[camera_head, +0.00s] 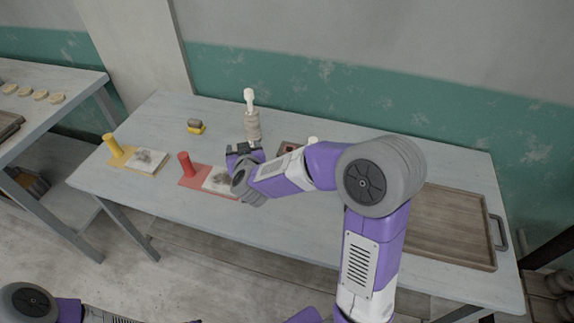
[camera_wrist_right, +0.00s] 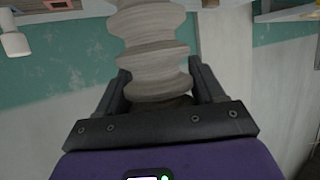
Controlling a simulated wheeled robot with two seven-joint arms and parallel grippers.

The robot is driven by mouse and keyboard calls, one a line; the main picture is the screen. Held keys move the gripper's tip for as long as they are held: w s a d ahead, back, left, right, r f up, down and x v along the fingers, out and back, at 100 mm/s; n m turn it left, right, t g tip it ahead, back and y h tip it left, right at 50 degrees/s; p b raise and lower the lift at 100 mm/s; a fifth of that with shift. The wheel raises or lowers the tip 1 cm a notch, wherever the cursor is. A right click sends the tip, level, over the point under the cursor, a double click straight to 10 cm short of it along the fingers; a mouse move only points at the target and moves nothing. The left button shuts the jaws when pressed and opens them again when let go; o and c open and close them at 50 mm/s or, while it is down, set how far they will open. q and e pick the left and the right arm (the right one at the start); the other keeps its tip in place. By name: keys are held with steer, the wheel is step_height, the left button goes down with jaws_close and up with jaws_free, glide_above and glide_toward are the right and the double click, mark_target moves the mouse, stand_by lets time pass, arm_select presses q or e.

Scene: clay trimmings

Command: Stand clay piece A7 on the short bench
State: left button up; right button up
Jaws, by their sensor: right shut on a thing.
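My right gripper (camera_head: 244,149) is shut on a grey-beige ridged clay piece (camera_head: 253,128), held roughly upright at the back middle of the long pale table (camera_head: 310,250). In the right wrist view, the ridged piece (camera_wrist_right: 152,50) sits between the two dark fingers (camera_wrist_right: 158,88). No A7 label is readable on it. A white knobbed shape (camera_head: 249,98) shows just above the piece; I cannot tell whether they are joined. Another pale table (camera_head: 50,70) stands at the left, partly cut off; no label marks either as the short bench. My left gripper is out of view.
A yellow board (camera_head: 118,155) and a red board (camera_head: 192,179), each with an upright peg and a white smudged pad, lie front left. A yellow-based block (camera_head: 195,127) lies behind them. A wooden tray (camera_head: 445,230) fills the right end. Several round pieces (camera_head: 40,95) lie on the left table.

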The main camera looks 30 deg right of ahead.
steer(key=s+d+r+m+g+h, duration=0.3)
steer(key=s+d+m+g+h, duration=0.1)
steer(key=d+m+h, duration=0.2)
step_height(320, 180, down, 10)
steer(key=b, duration=0.5)
steer(key=shift+d+r, duration=0.15)
steer(key=shift+d, duration=0.2)
steer(key=shift+b, duration=0.3)
steer(key=o, duration=1.5)
steer(key=shift+f, duration=0.25)
